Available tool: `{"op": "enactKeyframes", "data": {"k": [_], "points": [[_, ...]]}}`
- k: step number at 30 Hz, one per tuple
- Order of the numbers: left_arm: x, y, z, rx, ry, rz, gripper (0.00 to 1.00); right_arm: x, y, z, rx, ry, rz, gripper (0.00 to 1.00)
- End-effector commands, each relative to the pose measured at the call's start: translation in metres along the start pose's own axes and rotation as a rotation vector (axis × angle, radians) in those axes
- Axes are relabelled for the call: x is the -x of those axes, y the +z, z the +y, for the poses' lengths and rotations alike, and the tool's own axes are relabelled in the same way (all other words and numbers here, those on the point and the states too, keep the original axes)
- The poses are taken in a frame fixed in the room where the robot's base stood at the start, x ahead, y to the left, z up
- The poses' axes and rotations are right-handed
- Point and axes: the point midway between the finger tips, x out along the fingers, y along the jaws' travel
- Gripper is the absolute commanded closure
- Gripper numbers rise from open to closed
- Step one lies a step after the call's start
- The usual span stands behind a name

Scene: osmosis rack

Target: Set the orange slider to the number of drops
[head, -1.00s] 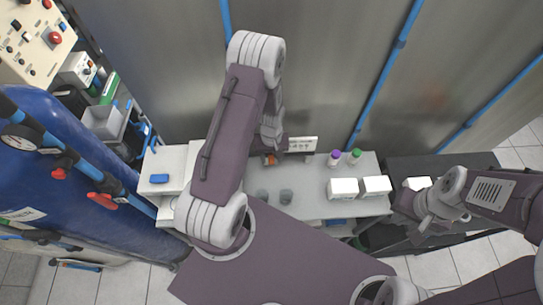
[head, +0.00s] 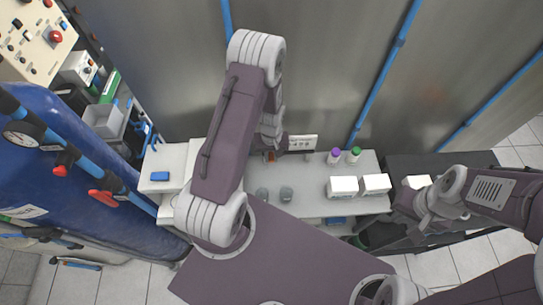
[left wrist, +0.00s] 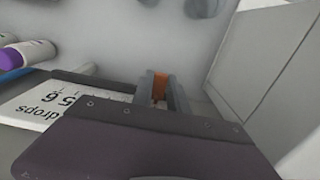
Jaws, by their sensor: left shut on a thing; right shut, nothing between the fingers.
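The orange slider (left wrist: 160,88) shows in the left wrist view between the two fingers of my left gripper (left wrist: 162,92), which is shut on it. In the head view the slider is a small orange spot (head: 270,156) at the back of the white bench, partly hidden by my left arm. The white scale card (left wrist: 50,108) with digits and the word "drops" lies beside the gripper in the left wrist view, partly covered by it. The card also stands at the bench's back in the head view (head: 303,142). My right gripper (head: 424,226) is shut and empty at the far right.
Bottles with purple (head: 336,151) and green (head: 355,151) caps stand right of the card. White boxes (head: 343,187) and small grey cups (head: 286,194) are on the bench (head: 312,207). A blue block (head: 160,177) lies at the left, near a blue tank (head: 50,160).

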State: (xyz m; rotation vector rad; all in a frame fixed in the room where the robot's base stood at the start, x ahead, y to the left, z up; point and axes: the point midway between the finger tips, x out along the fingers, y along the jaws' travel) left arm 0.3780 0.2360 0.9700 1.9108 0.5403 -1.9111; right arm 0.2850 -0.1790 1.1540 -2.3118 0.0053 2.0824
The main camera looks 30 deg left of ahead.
Motion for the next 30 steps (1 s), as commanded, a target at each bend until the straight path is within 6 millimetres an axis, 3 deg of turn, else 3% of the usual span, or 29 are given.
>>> {"op": "enactKeyframes", "data": {"k": [26, 30], "points": [[0.001, -0.002, 0.001, 0.000, 0.002, 0.006, 1.00, 0.000, 0.000, 0.000, 0.000, 0.000, 0.000, 1.00], [-0.001, -0.003, 0.018, -0.005, 0.004, 0.008, 1.00, -0.003, 0.000, 0.000, 0.000, 0.000, 0.000, 1.00]]}}
